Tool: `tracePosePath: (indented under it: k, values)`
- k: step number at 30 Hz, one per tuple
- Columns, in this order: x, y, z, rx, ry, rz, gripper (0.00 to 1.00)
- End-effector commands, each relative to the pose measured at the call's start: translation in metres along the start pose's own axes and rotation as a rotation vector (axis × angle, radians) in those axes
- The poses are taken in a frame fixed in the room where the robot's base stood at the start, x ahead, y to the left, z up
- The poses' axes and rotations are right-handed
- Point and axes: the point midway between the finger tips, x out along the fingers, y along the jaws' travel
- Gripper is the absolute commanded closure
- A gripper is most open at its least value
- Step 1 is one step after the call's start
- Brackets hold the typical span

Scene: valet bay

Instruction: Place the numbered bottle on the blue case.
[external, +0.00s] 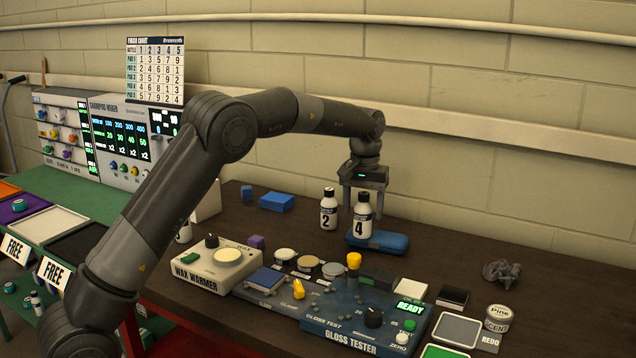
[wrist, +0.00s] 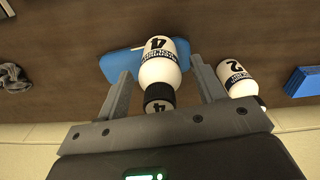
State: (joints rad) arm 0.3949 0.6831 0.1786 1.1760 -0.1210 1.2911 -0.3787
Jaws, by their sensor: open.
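A white bottle with a black cap and the number 4 (external: 363,217) stands upright and appears to rest on the left end of the blue case (external: 394,243). In the wrist view the 4 bottle (wrist: 160,70) overlaps the blue case (wrist: 118,66). My gripper (external: 364,207) is open, its fingers on either side of this bottle's cap and upper part, with gaps visible in the wrist view (wrist: 162,88). A matching bottle with the number 2 (external: 328,212) stands on the table to the left, outside the fingers; it also shows in the wrist view (wrist: 235,80).
A blue box (external: 276,202) lies farther left. The wax warmer (external: 215,268) and gloss tester (external: 350,325) occupy the front. A crumpled grey cloth (external: 501,272) and a tin (external: 498,318) are at the right.

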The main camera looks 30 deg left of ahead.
Motion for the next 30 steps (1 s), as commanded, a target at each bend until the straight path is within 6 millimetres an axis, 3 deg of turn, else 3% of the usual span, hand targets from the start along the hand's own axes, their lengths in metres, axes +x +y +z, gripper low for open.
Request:
tracePosePath:
  k: [15,25,30]
  values:
    - [-0.099,0.000,-0.001,0.000,0.003,0.002,0.38]
    - [-0.119,-0.001,0.001,0.000,0.002,0.001,0.38]
    - [-0.137,-0.021,0.011,-0.002,0.022,0.019,0.38]
